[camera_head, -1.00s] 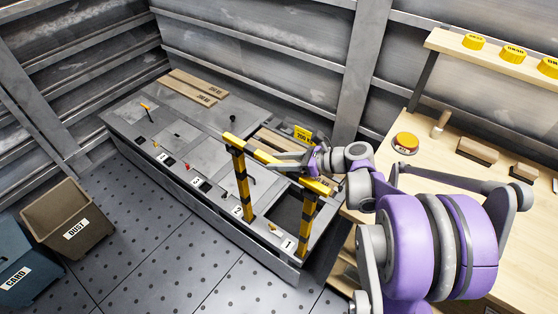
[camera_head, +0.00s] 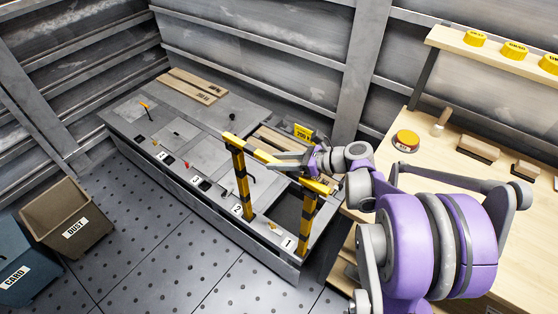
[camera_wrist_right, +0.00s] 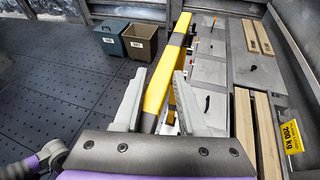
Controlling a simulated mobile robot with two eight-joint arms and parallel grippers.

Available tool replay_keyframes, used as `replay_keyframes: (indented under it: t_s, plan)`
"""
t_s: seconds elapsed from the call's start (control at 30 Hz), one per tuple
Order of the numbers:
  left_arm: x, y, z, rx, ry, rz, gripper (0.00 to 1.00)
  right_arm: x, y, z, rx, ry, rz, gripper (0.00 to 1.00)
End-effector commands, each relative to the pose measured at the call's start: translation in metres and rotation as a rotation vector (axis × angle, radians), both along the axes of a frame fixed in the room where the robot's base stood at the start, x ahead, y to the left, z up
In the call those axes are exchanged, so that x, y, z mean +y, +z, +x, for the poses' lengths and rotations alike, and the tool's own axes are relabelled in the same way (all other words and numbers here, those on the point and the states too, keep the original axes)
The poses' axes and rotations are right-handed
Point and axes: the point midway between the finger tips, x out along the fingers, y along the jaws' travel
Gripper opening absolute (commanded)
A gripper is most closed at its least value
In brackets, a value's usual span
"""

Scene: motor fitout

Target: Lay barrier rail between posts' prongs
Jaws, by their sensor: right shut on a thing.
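The barrier rail (camera_head: 262,155), a yellow and black bar, lies across the tops of two striped posts in the head view. The left post (camera_head: 242,185) and the right post (camera_head: 306,222) stand upright at the near edge of the grey bench. My right gripper (camera_head: 282,161) is shut on the rail between the posts. In the right wrist view the rail (camera_wrist_right: 156,92) runs between the two fingers of the gripper (camera_wrist_right: 160,85). The prongs are too small or hidden, so I cannot tell whether the rail sits fully between them. My left gripper is not in view.
The grey bench (camera_head: 150,122) has numbered stations and a dark opening (camera_head: 288,208) beside the right post. Wooden boards (camera_head: 195,85) lie at its back. A wooden worktable (camera_head: 425,165) with a yellow button (camera_head: 405,140) stands right. Brown (camera_head: 70,215) and blue (camera_head: 15,265) bins stand left.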

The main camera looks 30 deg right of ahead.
Motion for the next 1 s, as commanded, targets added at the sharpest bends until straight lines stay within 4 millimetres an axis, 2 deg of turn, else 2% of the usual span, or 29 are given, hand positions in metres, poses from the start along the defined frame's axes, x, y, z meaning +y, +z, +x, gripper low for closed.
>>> replay_keyframes:
  t_s: [1.0]
  plan:
    - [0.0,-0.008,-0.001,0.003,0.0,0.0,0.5,0.0,-0.011,0.0,0.002,0.001,-0.004,0.0]
